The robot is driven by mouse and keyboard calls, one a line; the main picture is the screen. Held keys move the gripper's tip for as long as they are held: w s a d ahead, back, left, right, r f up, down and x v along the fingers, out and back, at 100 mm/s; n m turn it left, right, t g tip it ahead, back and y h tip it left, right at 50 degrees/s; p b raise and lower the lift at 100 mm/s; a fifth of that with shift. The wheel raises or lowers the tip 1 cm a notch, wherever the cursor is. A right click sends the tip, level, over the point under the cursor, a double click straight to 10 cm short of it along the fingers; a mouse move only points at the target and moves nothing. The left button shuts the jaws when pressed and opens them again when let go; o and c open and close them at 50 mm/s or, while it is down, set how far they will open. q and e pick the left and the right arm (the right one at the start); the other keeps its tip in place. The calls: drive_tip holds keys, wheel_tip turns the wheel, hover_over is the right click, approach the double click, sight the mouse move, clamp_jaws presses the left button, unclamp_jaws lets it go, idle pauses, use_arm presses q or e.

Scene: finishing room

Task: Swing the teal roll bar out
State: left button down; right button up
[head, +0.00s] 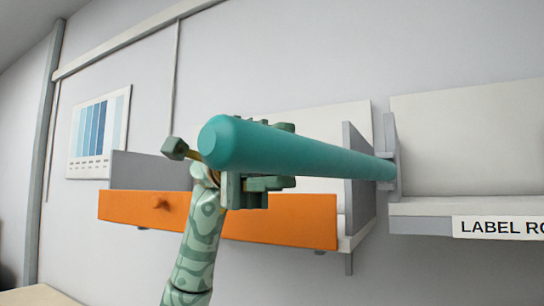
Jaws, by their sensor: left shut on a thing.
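The teal roll bar (300,152) points out from the wall toward me, with its free round end close to the camera. Its far end meets a grey bracket (391,152) at the right. My left gripper (250,160) is shut on the bar near the free end, with finger parts showing above and below it. The bar hides part of the gripper. My right gripper is not in view.
An orange-fronted drawer (280,220) with a knob sits behind my left arm. A white shelf (420,208) with a label reading "LABEL RO" is at the right. A blue colour chart (98,133) hangs on the wall at left.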

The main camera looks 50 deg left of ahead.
use_arm(q)
drive_tip(key=c, duration=1.2)
unclamp_jaws()
drive_tip(key=shift+f, duration=0.1)
drive_tip(key=shift+o, duration=0.5)
drive_tip(key=shift+w, duration=0.15)
drive_tip(key=shift+a, duration=0.35)
drive_tip(key=p+v, duration=0.1)
drive_tip(key=v, duration=1.4)
drive_tip(key=shift+w+a, duration=0.15)
drive_tip(key=shift+a, duration=0.05)
